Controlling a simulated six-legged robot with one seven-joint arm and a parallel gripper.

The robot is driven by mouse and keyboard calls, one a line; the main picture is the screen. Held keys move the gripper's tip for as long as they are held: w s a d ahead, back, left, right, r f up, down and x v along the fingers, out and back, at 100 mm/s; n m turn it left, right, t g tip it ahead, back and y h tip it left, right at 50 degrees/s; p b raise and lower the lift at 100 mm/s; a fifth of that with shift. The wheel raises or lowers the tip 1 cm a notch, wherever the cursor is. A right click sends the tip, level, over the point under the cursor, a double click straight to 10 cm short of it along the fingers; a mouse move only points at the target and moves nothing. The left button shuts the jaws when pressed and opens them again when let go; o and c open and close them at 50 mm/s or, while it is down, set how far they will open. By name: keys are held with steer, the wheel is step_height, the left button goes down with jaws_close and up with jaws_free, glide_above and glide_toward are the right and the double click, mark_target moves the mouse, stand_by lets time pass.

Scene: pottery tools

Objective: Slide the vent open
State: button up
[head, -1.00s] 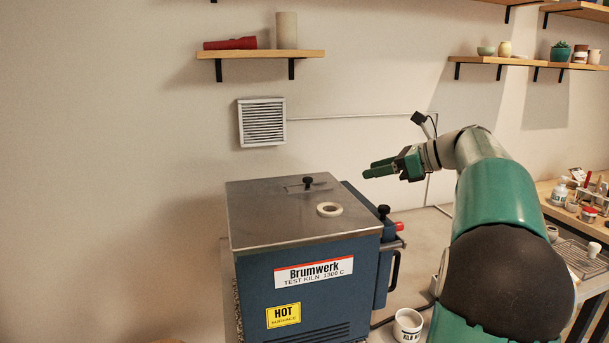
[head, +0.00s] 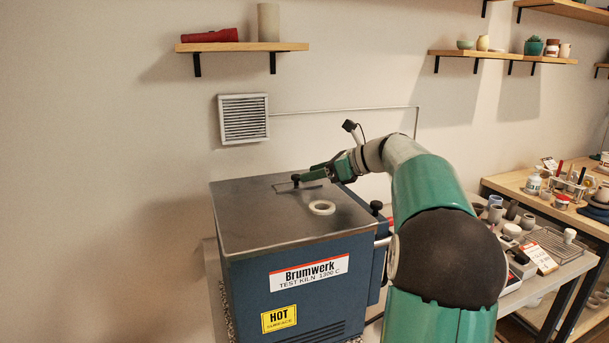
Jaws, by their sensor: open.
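The blue test kiln (head: 300,305) has a flat metal top. A small vent slide plate (head: 284,187) lies on that top towards the back, with a black knob (head: 296,179) on it. The opening under the plate is not visible.
A pale ring (head: 322,208) lies on the kiln top just in front of my gripper. A louvred grille (head: 243,118) is on the wall behind. A cluttered workbench (head: 578,262) stands to the right.

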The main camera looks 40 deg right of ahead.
mark_target(323, 185)
steer(key=shift+x, duration=1.55)
steer(key=shift+s, duration=0.1)
jaws_close()
steer(key=shift+s+d, duration=0.2)
steer(key=shift+d, duration=0.55)
steer(key=shift+s+d, duration=0.15)
steer(key=shift+d, duration=0.65)
steer(key=shift+s+d, duration=0.2)
steer(key=shift+d, duration=0.55)
steer(key=shift+r, duration=0.1)
jaws_free()
steer(key=shift+d, duration=0.15)
